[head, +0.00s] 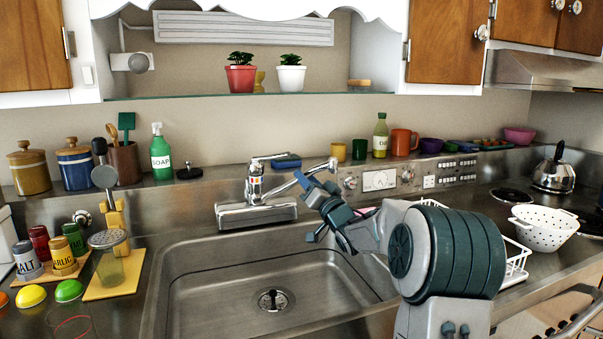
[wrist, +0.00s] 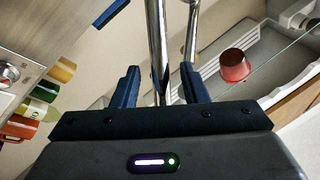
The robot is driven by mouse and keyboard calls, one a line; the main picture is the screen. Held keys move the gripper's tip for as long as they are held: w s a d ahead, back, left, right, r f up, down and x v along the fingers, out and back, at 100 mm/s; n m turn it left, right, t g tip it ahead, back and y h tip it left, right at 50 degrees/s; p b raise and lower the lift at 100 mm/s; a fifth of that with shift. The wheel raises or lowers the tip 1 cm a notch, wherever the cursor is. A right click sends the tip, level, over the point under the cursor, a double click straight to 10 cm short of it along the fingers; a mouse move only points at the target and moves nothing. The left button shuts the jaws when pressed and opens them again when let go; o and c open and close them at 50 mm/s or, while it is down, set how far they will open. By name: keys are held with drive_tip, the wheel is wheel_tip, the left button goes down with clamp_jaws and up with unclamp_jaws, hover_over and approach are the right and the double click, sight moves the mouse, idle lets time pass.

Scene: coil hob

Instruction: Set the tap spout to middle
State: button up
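The chrome tap (head: 256,205) stands behind the sink, with a short lever on top. Its spout (head: 300,178) points to the right and slightly up, ending near the back panel. My gripper (head: 308,207) is just in front of and below the spout, over the sink's back right part. In the wrist view, a chrome tube (wrist: 158,45), apparently the spout, runs between my two blue fingers, with a gap on each side. The fingers are apart and do not grip it. The head view does not show clearly whether they touch the tap.
The sink basin (head: 270,290) is empty. A blue sponge (head: 287,160) lies on the ledge behind the tap. A white dish rack (head: 515,262) and a colander (head: 543,228) are at right.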

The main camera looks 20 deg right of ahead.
drive_tip(key=shift+x, duration=1.95)
clamp_jaws()
drive_tip(key=shift+s+f+b, duration=0.1)
drive_tip(key=shift+s+b, duration=0.05)
drive_tip(key=shift+b, duration=0.15)
